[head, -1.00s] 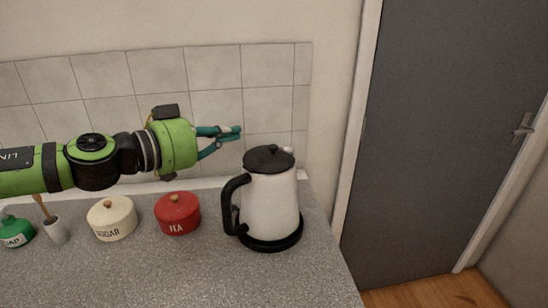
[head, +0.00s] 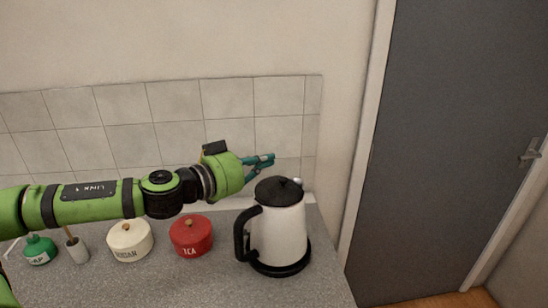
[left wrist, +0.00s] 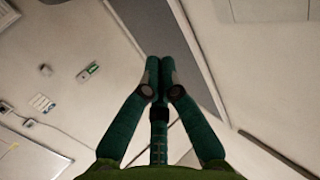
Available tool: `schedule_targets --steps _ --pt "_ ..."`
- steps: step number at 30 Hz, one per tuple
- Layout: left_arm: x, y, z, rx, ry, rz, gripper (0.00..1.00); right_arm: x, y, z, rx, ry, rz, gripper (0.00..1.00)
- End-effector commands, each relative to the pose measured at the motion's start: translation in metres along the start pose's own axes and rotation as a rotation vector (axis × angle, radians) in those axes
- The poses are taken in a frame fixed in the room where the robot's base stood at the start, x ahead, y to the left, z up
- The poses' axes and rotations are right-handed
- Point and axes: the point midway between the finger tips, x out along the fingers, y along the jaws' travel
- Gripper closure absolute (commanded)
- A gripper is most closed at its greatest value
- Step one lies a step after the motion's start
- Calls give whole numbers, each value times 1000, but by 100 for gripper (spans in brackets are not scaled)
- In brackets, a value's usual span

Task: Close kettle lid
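The kettle (head: 280,234) is white with a black handle on its left and stands upright on a round black base (head: 281,269) near the counter's right end. Its black lid (head: 277,190) lies over the top; I cannot tell from this angle whether it is fully closed. My left gripper (head: 272,158) shows just above and behind the lid in the head view, apart from it. In the left wrist view its green fingers (left wrist: 160,70) meet at the tips with nothing between them. My right gripper is not in view.
A red tea tin (head: 190,237), a cream sugar tin (head: 130,241), a small pot with a brush (head: 78,250) and a green soap bottle (head: 39,250) stand left of the kettle. A tiled wall (head: 178,101) is behind. The front counter is clear.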

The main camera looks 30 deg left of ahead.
Motion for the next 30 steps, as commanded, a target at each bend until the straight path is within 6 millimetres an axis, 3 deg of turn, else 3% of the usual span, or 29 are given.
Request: schedule_targets --steps 1,8,10,15,30 --pt "4 1 -6 -8 -1 1 100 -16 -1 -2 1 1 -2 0" --pt "29 1 -6 -6 0 1 100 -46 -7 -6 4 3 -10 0" --pt "32 1 16 -1 -6 0 100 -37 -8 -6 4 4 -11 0" --pt "36 0 33 0 -4 0 100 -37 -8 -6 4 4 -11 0" --pt "37 0 41 0 -2 0 100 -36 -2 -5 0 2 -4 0"
